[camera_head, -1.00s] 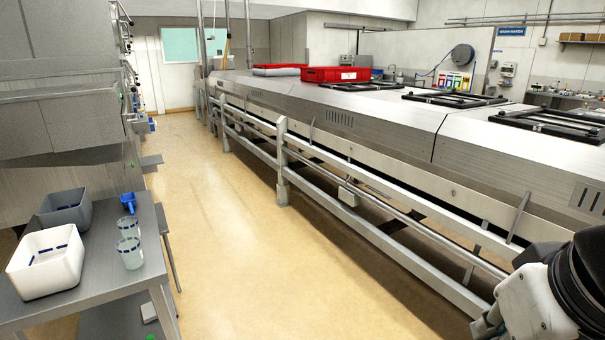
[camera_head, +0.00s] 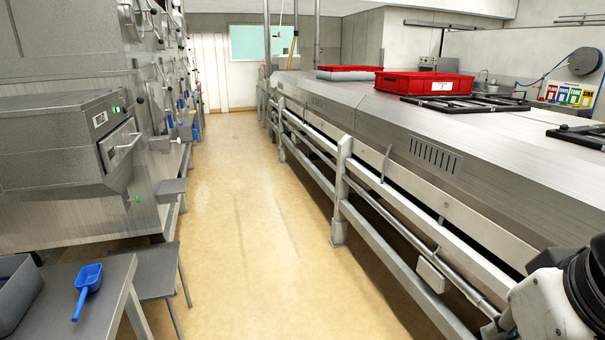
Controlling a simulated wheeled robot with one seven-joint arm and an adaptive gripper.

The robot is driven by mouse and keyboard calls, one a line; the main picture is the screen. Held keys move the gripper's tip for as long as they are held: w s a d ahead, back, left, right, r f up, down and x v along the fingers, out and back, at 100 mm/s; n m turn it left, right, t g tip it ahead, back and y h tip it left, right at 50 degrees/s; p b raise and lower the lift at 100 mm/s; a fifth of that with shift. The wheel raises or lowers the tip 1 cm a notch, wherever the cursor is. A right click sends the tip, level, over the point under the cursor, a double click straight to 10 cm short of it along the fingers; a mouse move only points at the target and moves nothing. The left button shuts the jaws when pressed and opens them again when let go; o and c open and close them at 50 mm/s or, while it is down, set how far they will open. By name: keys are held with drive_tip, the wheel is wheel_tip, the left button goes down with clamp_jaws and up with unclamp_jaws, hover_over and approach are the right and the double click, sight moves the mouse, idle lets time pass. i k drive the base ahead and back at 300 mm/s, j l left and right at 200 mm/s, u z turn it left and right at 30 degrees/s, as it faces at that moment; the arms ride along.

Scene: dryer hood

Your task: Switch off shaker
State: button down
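I cannot tell for certain which machine is the shaker. At the left, a steel box unit (camera_head: 60,140) juts out from the machine row, with a small lit green button (camera_head: 117,110) near its top right corner. A second green spot (camera_head: 137,199) shows on the panel below it. Farther along the row are several levers and knobs (camera_head: 160,70). Part of my arm, white and black, shows at the lower right. My gripper's fingers are not visible.
A long steel hood (camera_head: 400,140) with a rail frame (camera_head: 342,190) lines the right. Red crates (camera_head: 425,85) sit on it. A steel table (camera_head: 105,315) at lower left holds a grey bin (camera_head: 15,290) and blue scoop (camera_head: 89,280). The aisle floor (camera_head: 240,200) between is clear.

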sight(140, 100)
drive_tip(key=i+j+u, duration=0.1)
drive_tip(key=i+u, duration=0.2)
drive_tip(key=i, duration=0.65)
drive_tip(key=i+l+u, duration=0.1)
drive_tip(key=i+u, duration=0.2)
drive_tip(key=i, duration=0.65)
drive_tip(key=i+j, duration=0.15)
drive_tip(key=i, duration=0.3)
drive_tip(key=i+j, duration=0.15)
drive_tip(key=i, duration=0.25)
drive_tip(key=i+j+z, duration=0.1)
drive_tip(key=i, duration=0.35)
drive_tip(key=i+j, duration=0.25)
drive_tip(key=i, duration=0.15)
